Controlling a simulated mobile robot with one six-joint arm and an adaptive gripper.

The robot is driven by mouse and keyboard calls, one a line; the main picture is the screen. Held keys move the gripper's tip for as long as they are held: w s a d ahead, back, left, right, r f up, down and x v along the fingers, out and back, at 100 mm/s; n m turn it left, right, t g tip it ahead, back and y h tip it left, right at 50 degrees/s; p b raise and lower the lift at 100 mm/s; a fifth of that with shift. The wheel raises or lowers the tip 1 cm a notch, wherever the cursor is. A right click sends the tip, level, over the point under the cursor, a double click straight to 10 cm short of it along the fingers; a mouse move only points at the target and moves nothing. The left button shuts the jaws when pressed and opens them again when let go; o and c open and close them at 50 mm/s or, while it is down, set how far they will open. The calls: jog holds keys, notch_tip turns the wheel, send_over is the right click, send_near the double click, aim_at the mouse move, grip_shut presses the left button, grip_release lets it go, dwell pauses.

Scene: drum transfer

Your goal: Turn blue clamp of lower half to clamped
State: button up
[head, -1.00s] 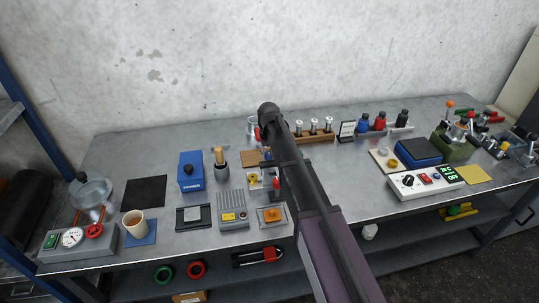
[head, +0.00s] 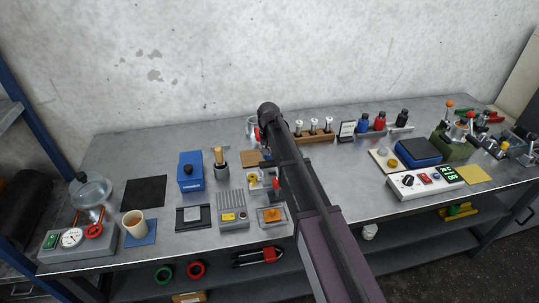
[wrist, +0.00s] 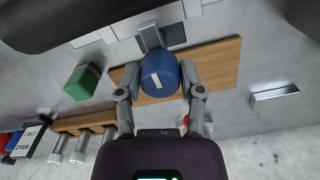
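In the wrist view a round blue part (wrist: 160,77) with a white stripe sits between my gripper's fingers, over a wooden board (wrist: 222,62). It looks like the blue clamp, but I cannot read its position or tell which half it belongs to. My gripper (wrist: 160,72) has one finger on each side of the blue part, and both appear to touch it. A grey metal strip (wrist: 149,37) and a dark square (wrist: 174,35) lie just beyond it. In the head view my arm hides the gripper and the blue part.
In the wrist view a green block (wrist: 82,82) stands left of the board, and a metal bracket (wrist: 274,94) lies right. In the head view a wooden rack (head: 318,138) with several vials stands close right of my arm. A blue box (head: 191,171) stands left.

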jog(key=shift+o, duration=1.4)
